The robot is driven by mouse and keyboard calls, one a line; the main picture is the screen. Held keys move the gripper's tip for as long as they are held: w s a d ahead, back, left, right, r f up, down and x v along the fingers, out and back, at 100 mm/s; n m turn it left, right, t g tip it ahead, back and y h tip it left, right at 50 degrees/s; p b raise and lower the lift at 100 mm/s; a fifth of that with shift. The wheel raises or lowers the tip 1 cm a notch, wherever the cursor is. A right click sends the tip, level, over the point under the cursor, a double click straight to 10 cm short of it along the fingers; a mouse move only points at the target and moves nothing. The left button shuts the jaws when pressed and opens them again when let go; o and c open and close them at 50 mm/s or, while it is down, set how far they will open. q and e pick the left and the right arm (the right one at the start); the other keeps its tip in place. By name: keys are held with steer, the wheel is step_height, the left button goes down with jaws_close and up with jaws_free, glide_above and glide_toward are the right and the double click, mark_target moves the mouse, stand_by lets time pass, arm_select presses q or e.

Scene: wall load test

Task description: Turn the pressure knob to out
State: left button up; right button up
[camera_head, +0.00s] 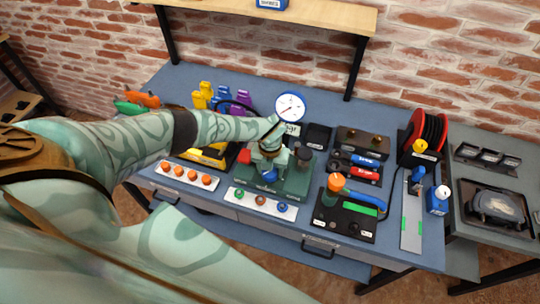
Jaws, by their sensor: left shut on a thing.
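My left arm reaches across from the left. Its gripper (269,154) points down over a green machine (292,183) on the blue workbench. It is shut on what seems to be the pressure knob, which the gripper hides. I cannot read the knob's position or its labels. A round white gauge (290,107) with a dark needle stands just behind the gripper. A blue round part (270,174) and a red part (244,157) show on the machine beside the gripper. My right gripper is not in view.
A panel with orange knobs (188,176) and a panel with green, red and blue knobs (261,203) lie in front. A black box with an orange knob (337,182) stands at the right. A red reel (428,133) is farther right. Yellow bottles (203,94) stand behind my arm.

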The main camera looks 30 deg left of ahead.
arm_select(q)
steer(key=n+p, duration=0.1)
steer(key=n, duration=0.3)
steer(key=shift+w+r+p, duration=0.1)
steer(key=shift+r+p, duration=0.05)
steer(key=shift+p, duration=0.25)
steer(key=shift+n+p, duration=0.5)
steer(key=shift+n, duration=1.7)
steer(key=o, duration=1)
steer(key=shift+c, duration=0.2)
step_height(320, 180, up, 9)
steer(key=p, duration=0.7)
step_height(320, 180, up, 7)
steer(key=p, duration=0.2)
